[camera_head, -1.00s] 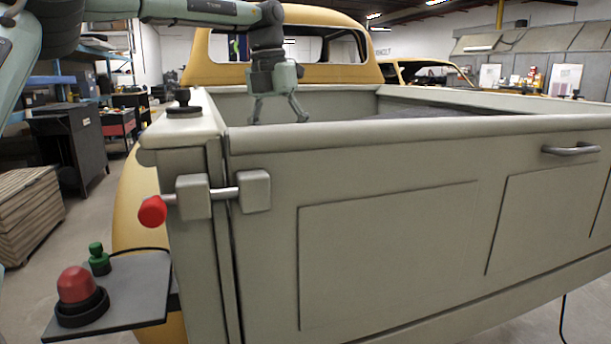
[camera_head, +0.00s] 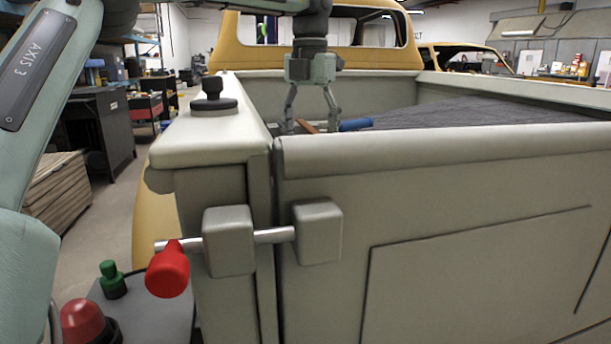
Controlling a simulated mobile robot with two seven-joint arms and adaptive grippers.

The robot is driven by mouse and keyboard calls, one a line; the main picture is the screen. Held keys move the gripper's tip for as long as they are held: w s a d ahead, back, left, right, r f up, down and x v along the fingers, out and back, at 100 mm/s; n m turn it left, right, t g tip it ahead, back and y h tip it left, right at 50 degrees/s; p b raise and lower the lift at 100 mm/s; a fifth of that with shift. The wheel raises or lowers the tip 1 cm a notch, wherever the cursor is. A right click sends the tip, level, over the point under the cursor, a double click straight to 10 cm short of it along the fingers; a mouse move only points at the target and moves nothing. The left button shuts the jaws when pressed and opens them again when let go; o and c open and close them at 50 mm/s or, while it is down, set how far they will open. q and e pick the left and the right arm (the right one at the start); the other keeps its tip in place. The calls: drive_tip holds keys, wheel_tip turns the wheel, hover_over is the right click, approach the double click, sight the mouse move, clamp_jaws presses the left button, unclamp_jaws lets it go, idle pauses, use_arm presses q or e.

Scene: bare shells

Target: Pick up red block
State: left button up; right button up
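No red block can be made out in this view. My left gripper (camera_head: 310,118) hangs fingers down over the truck bed (camera_head: 380,92), behind the tailgate. It is open, its fingers spread apart. Between and beside the fingers a small orange-brown piece (camera_head: 307,127) shows, partly hidden by the tailgate's top edge; I cannot tell its full shape. A blue cylinder-like thing (camera_head: 356,124) lies just right of the gripper. My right gripper is not in view.
The closed tailgate (camera_head: 450,200) stands in front, with a red-knobbed latch (camera_head: 168,270) at its left. A red button (camera_head: 85,322) and a green knob (camera_head: 112,280) sit on a side plate. A dark knob (camera_head: 212,92) stands on the bed's left wall. The right bed floor looks clear.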

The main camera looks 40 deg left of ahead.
use_arm(q)
drive_tip(key=shift+f, duration=0.25)
drive_tip(key=f, duration=0.4)
drive_tip(key=s+f, duration=0.1)
drive_tip(key=f, duration=0.1)
drive_tip(key=shift+d, duration=0.4)
drive_tip(key=shift+w+f, duration=0.1)
drive_tip(key=shift+f, duration=0.5)
drive_tip(key=c, duration=1.4)
wheel_tip(320, 180, up, 8)
drive_tip(key=shift+c, duration=0.2)
drive_tip(key=shift+r, duration=1.05)
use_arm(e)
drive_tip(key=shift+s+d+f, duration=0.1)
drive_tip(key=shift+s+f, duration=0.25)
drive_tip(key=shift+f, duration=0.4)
